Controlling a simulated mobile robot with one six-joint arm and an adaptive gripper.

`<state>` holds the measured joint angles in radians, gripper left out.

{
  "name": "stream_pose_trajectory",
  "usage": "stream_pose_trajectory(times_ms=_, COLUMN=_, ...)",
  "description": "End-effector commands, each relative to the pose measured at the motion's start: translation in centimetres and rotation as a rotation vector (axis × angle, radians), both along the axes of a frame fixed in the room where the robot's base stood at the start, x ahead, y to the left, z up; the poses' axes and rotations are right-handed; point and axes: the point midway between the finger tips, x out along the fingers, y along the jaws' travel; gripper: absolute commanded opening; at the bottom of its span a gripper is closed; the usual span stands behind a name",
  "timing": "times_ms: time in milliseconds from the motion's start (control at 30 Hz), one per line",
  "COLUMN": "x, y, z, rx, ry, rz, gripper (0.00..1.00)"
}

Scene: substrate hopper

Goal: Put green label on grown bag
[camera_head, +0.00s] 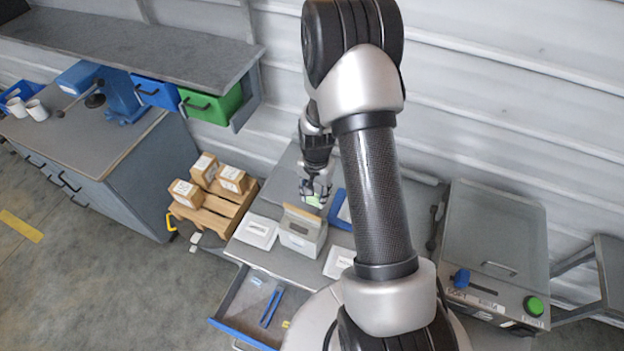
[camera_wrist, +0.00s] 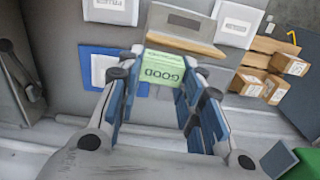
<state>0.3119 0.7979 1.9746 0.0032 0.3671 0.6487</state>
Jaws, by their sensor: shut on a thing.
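My gripper (camera_head: 317,188) is shut on a green label (camera_wrist: 160,74) reading "GOOD", held between its fingertips. The label also shows as a small green patch in the head view (camera_head: 313,201). In the wrist view this bag (camera_wrist: 178,20) is just beyond the label. I cannot tell whether label and bag touch. A flat white packet (camera_head: 257,231) lies left of the bag, and another (camera_head: 338,262) lies right.
A blue-rimmed tray (camera_wrist: 88,66) lies beside the label on the table. A wooden pallet with several cardboard boxes (camera_head: 233,179) stands to the left. An open blue drawer (camera_head: 247,305) juts from the table's front. A grey machine with a green knob (camera_head: 533,305) stands right.

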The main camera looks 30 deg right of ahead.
Motion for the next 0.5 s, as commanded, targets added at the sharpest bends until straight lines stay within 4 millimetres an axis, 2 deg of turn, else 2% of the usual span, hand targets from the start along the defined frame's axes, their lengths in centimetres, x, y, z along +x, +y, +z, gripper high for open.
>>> stream_pose_trajectory(times_ms=267, x=-0.1, y=0.0, z=-1.1, rx=0.001, ry=0.002, rz=-0.004, gripper=0.25)
stream_pose_trajectory(times_ms=500, x=0.0, y=0.0, z=-3.0, rx=0.000, ry=0.001, rz=-0.003, gripper=0.25)
